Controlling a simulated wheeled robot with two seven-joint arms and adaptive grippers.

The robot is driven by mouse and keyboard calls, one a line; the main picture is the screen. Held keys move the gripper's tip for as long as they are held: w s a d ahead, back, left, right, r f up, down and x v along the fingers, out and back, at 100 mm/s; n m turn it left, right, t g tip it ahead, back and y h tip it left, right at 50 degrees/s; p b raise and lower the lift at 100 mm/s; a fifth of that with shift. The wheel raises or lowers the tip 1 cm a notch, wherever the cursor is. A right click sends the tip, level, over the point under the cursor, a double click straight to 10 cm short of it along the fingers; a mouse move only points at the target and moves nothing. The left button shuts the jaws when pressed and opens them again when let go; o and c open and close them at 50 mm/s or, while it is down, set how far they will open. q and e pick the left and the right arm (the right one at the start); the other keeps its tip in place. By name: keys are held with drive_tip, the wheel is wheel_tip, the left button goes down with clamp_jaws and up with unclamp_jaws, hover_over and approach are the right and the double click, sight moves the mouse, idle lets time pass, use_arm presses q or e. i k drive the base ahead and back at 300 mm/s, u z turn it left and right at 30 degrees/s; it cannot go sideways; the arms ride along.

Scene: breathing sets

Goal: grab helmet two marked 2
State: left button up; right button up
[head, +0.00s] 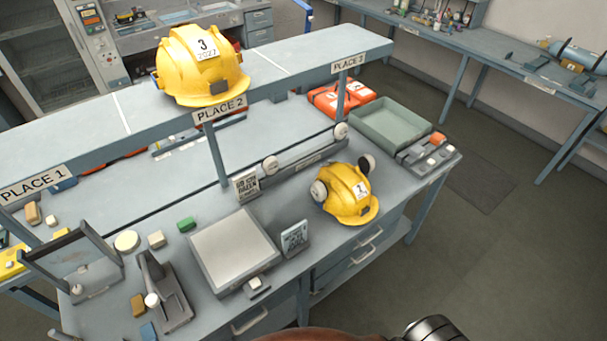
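A yellow helmet (343,205) with round ear cups sits on the lower worktop of the bench, near its right front edge. Its white label (361,189) is small and tilted and seems to read 2. Another yellow helmet (190,75), clearly marked 3, sits on the raised shelf above the PLACE 2 sign (220,109). Neither of my grippers is in view, and nothing is seen touching either helmet.
The raised shelf (290,62) also carries PLACE 1 (33,186) and PLACE 3 (348,63) signs. A flat grey plate (233,248) and a small sign card (295,237) stand left of the lower helmet. A green tray (390,121) lies behind it. The floor at right is clear.

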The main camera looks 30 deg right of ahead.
sight(350, 199)
drive_tip(key=z, duration=2.85)
drive_tip(key=i, duration=1.75)
drive_tip(key=u, duration=2.8)
